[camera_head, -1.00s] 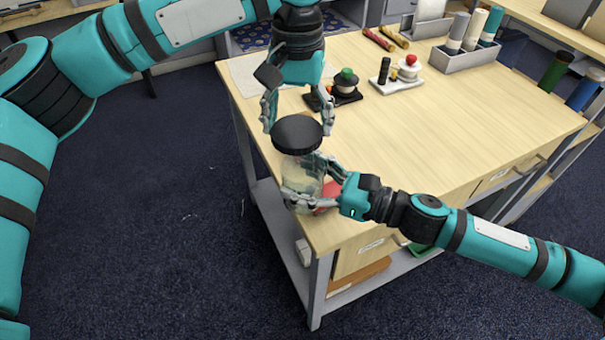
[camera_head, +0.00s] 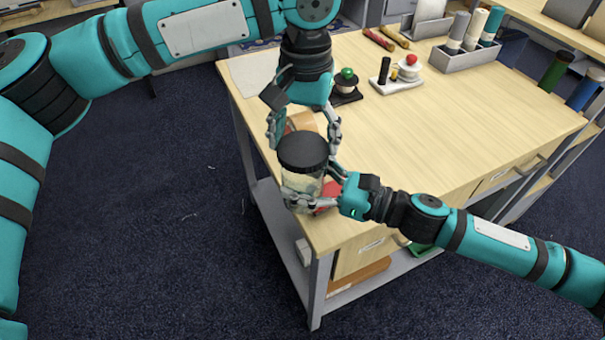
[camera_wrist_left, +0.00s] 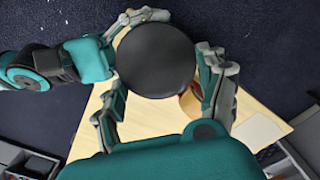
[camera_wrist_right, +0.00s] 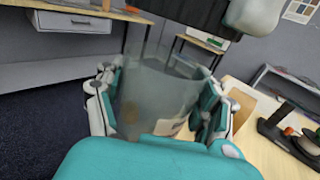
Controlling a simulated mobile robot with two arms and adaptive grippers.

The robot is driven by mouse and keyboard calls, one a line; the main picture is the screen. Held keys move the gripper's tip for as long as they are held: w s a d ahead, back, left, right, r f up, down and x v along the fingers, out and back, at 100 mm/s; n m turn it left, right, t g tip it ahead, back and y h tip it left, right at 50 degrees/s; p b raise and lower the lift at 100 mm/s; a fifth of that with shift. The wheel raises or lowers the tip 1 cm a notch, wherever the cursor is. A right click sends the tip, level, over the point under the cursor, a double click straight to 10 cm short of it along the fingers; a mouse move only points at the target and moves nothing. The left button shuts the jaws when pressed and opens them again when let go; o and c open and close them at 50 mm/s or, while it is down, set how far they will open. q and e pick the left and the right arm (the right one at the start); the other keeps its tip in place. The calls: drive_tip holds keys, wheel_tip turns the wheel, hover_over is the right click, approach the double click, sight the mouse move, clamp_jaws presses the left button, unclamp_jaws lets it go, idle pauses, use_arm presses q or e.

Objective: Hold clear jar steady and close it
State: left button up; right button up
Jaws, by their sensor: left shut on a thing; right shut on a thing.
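The clear jar (camera_head: 301,186) stands upright at the table's near left corner. My right gripper (camera_head: 316,187) is shut around its body, which fills the middle of the right wrist view (camera_wrist_right: 155,100). My left gripper (camera_head: 304,141) points down from above and is shut on the black round lid (camera_head: 303,150). The lid sits level over the jar's mouth; its flat top shows in the left wrist view (camera_wrist_left: 156,60).
A red item (camera_head: 327,196) lies beside the jar, and a brown object (camera_head: 302,121) is behind it. A black stand with a green knob (camera_head: 347,75), a white tray (camera_head: 397,84) and a grey holder with rolls (camera_head: 466,61) stand farther back. The table's right middle is clear.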

sight(303, 184)
use_arm(q)
drive_tip(key=shift+f, duration=0.55)
idle(0.4)
drive_tip(key=shift+f, duration=0.8)
drive_tip(key=shift+f, duration=0.65)
drive_tip(key=shift+f, duration=0.2)
drive_tip(key=shift+c, duration=1.4)
drive_tip(key=m, duration=0.3)
drive_tip(key=shift+s+d+m, duration=0.15)
drive_tip(key=shift+s+m, duration=0.05)
drive_tip(key=shift+m, duration=0.1)
